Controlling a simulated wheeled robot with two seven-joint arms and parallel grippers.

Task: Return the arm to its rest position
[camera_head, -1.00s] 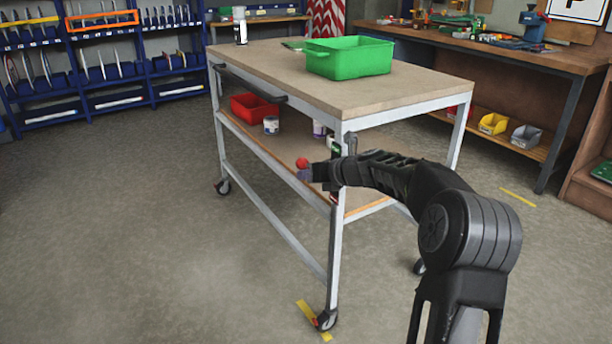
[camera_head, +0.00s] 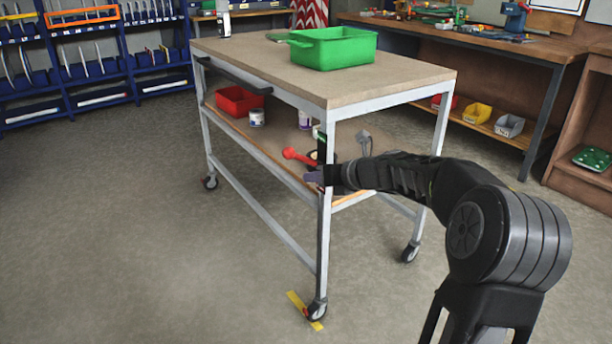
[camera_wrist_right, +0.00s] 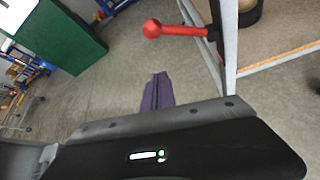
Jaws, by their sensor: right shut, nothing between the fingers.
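My right arm reaches in from the lower right in the head view. Its gripper (camera_head: 315,177) is at the trolley's near corner post, at about lower-shelf height. Its purple fingertips also show in the right wrist view (camera_wrist_right: 157,92), close together with nothing held between them. A red round-ended handle (camera_head: 297,155) shows just above the gripper in the head view. In the right wrist view the red handle (camera_wrist_right: 172,29) sticks out beside a trolley post, apart from the fingers. My left gripper is not in view.
The trolley (camera_head: 330,95) carries a green bin (camera_head: 333,50) on top. A red bin (camera_head: 238,101) and small tubs stand on its lower shelf. A workbench (camera_head: 470,35) is at the back right. The grey floor (camera_head: 120,250) at left is clear.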

